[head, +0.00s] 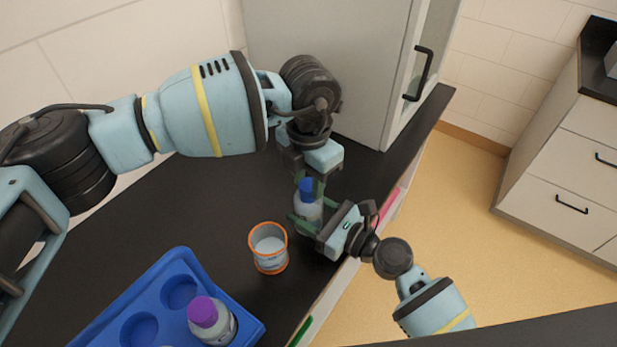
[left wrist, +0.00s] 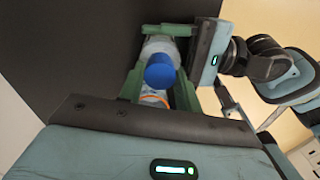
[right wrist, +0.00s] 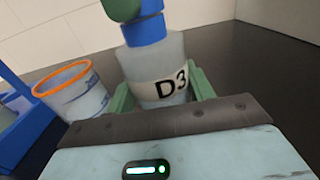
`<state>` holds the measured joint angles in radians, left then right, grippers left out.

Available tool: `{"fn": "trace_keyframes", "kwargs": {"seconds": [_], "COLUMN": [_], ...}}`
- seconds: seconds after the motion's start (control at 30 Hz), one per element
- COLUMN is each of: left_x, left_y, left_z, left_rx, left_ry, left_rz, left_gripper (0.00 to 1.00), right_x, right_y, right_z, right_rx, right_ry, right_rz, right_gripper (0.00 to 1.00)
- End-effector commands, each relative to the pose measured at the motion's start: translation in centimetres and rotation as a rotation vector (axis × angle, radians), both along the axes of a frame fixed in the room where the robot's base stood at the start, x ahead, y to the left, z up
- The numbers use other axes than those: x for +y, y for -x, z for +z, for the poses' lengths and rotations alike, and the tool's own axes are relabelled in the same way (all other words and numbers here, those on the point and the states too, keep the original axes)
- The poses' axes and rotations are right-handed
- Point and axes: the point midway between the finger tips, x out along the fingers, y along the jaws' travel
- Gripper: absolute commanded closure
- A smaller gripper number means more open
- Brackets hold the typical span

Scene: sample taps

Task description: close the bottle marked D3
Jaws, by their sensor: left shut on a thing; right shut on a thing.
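The bottle marked D3 (right wrist: 158,75) stands upright on the dark counter; its body also shows in the head view (head: 308,208). My right gripper (head: 308,226) is shut around the body from the side. A blue cap (head: 306,187) sits at the bottle's mouth, and it also shows in the left wrist view (left wrist: 160,72) and the right wrist view (right wrist: 146,30). My left gripper (head: 309,182) comes from above and is shut on the cap. The cap looks in line with the bottle; I cannot tell how tightly it is seated.
A clear cup with an orange rim (head: 268,248) stands close to the left of the bottle. A blue rack (head: 178,262) at the front left holds a purple-capped bottle (head: 212,320). A grey cabinet (head: 325,60) stands behind. The counter's edge is close to the right.

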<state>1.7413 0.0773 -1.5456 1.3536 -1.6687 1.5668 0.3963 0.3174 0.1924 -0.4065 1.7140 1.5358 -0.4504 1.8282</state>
Motion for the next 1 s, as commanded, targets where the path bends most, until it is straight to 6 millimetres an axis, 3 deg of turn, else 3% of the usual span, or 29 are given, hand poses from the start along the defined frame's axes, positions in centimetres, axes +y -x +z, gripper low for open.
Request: {"fn": "trace_keyframes", "kwargs": {"seconds": [0.8,1.0], "left_x": [0.00,0.00], "left_y": [0.04,0.05], "left_z": [-0.08,-0.09], "left_rx": [0.000,0.000], "left_ry": [0.000,0.000], "left_rz": [-1.303,-1.534], "left_gripper": [0.94,0.94], "right_x": [-0.02,-0.01], "right_y": [-0.01,0.00], "right_z": [-0.02,-0.02], "right_rx": [0.000,0.000], "right_ry": [0.000,0.000], "right_rz": [0.000,0.000], "right_gripper": [1.00,1.00]}}
